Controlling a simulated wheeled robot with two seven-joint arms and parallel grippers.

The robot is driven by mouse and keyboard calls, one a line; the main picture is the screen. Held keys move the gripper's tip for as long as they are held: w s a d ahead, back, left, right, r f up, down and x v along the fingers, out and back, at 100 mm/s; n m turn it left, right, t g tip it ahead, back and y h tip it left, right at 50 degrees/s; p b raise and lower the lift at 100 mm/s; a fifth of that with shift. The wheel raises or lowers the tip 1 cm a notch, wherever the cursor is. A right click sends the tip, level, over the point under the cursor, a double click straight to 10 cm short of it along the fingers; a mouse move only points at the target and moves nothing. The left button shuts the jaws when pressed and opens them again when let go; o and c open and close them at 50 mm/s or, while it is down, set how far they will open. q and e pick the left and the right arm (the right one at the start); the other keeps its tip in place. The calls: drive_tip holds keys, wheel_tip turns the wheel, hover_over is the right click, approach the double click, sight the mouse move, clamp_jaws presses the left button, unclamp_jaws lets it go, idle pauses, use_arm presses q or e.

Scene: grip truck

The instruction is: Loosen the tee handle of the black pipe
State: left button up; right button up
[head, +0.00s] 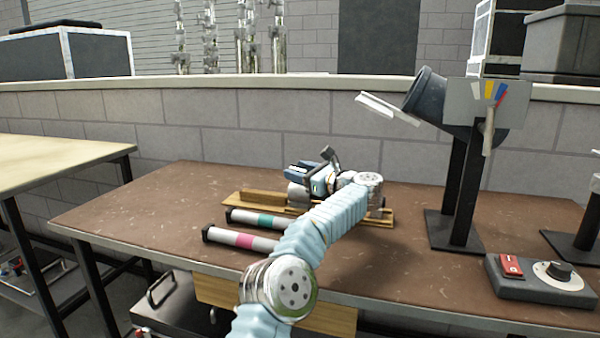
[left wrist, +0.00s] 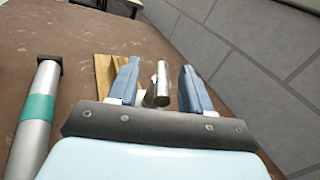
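My left gripper (head: 302,170) reaches over a wooden board (head: 248,198) on the brown workbench. In the left wrist view its two blue fingers (left wrist: 160,85) stand apart, with a short silver rod (left wrist: 158,95) between them and gaps on both sides. In the head view a dark angled piece (head: 330,157) rises beside the gripper; I cannot tell if it is the tee handle. A silver part (head: 297,193) shows below the fingers. No pipe with a black band can be made out; my arm hides part of the board. My right gripper is out of view.
A teal-banded pipe (head: 262,218) and a pink-banded pipe (head: 240,239) lie in front of the board. A dark lamp-like fixture on a post (head: 462,190) and a control box with a red switch (head: 540,280) are at the right. The bench's left side is clear.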

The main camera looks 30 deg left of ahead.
use_arm(q)
drive_tip(key=s+d+b, duration=0.2)
drive_tip(key=d+b, duration=0.1)
drive_tip(key=d, duration=1)
drive_tip(key=shift+s+d, duration=0.25)
drive_tip(key=shift+s, duration=0.05)
